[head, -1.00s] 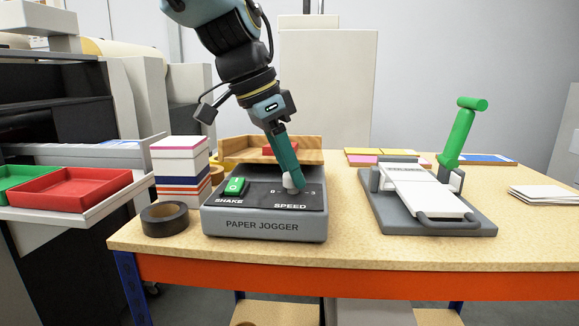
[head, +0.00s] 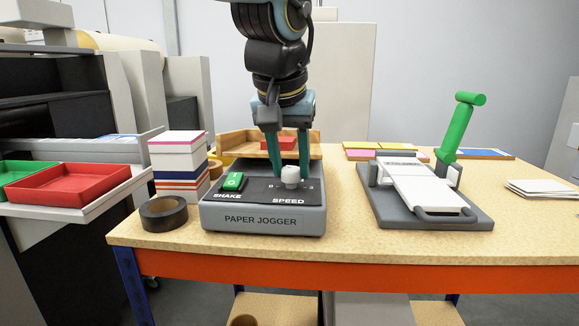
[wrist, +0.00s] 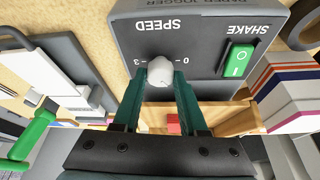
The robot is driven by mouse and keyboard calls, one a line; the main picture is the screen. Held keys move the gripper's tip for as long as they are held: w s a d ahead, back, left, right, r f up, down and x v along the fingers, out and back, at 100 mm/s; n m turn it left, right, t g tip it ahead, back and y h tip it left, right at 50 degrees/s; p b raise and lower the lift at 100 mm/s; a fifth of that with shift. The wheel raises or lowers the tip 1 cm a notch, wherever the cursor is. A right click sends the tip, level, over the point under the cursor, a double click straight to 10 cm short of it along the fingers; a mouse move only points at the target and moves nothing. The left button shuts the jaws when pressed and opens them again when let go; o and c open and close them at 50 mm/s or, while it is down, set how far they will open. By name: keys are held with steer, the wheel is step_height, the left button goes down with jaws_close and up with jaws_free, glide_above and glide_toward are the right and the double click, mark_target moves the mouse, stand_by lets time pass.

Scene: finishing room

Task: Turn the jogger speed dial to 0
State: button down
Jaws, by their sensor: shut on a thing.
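The paper jogger (head: 262,219) is a grey box with a black top panel on the table. Its white speed dial (head: 291,176) sits above the SPEED label. In the wrist view the dial (wrist: 159,71) shows between a 0 on the right and a 3 on the left, with SPEED upside down. No pointer mark on it is clear, so its setting cannot be read. My gripper (head: 290,178) reaches down from above with a teal finger on each side of the dial, shut on it. It also shows in the wrist view (wrist: 164,75).
A green SHAKE switch (head: 233,182) is left of the dial. A wooden tray (head: 235,144) stands behind the jogger. A tape roll (head: 164,213) and paper stack (head: 180,166) are at left. A green-handled punch (head: 460,125) stands at right.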

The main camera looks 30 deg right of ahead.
steer(key=n+y+b, duration=0.1)
steer(key=n, duration=0.1)
steer(key=n+t+b, duration=0.1)
steer(key=n+b, duration=0.1)
steer(key=n, duration=0.1)
steer(key=shift+d+f+n+y+b, duration=0.15)
steer(key=shift+n+y+b, duration=0.15)
steer(key=shift+y, duration=0.1)
steer(key=n+y+b, duration=0.1)
steer(key=n+y, duration=0.1)
steer(key=n, duration=0.2)
steer(key=shift+s+d+n+b, duration=0.1)
steer(key=shift+n+b, duration=0.2)
steer(key=shift+n, duration=0.1)
steer(key=shift+c, duration=2.2)
jaws_free()
steer(key=p+v, duration=0.1)
steer(key=v, duration=1)
steer(key=shift+s, duration=0.15)
